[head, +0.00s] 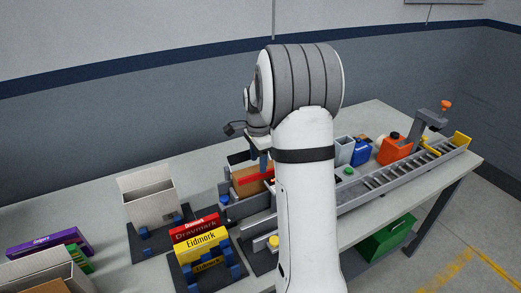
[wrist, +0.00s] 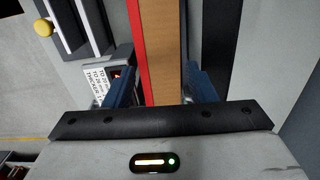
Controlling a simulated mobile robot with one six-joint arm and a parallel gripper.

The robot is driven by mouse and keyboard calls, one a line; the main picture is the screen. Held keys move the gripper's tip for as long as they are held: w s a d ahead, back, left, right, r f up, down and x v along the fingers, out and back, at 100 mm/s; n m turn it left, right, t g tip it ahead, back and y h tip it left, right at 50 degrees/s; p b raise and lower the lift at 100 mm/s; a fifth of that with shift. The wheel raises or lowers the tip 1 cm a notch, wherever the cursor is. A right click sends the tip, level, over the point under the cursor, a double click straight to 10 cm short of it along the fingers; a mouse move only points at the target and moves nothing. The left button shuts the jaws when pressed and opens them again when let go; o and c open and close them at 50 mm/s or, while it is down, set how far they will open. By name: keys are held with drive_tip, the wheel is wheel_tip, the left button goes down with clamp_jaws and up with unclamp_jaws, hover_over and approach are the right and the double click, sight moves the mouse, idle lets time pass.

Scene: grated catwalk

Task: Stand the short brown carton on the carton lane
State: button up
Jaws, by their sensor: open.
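A brown carton (head: 247,184) stands partly behind my arm in the head view, with a red strip along its near side. In the wrist view the brown top of the carton (wrist: 163,50) lies between my two blue fingers, the red strip at its left edge. I cannot tell whether the red is part of the carton or another box. My gripper (wrist: 161,88) is open, with a finger on each side and a gap visible on the right. A grey lane with rollers (head: 387,181), possibly the carton lane, runs to the right; my arm hides its near end.
A yellow box (head: 203,243) and a red box (head: 194,226) stand in a blue-pegged holder at the left. An open grey-white carton (head: 150,203) is behind them. A blue container (head: 361,152) and an orange container (head: 394,149) stand behind the roller lane.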

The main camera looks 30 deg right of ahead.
sight(258, 169)
drive_tip(key=shift+f+p, duration=0.35)
drive_tip(key=shift+f, duration=2)
drive_tip(key=shift+r, duration=0.1)
drive_tip(key=c, duration=0.6)
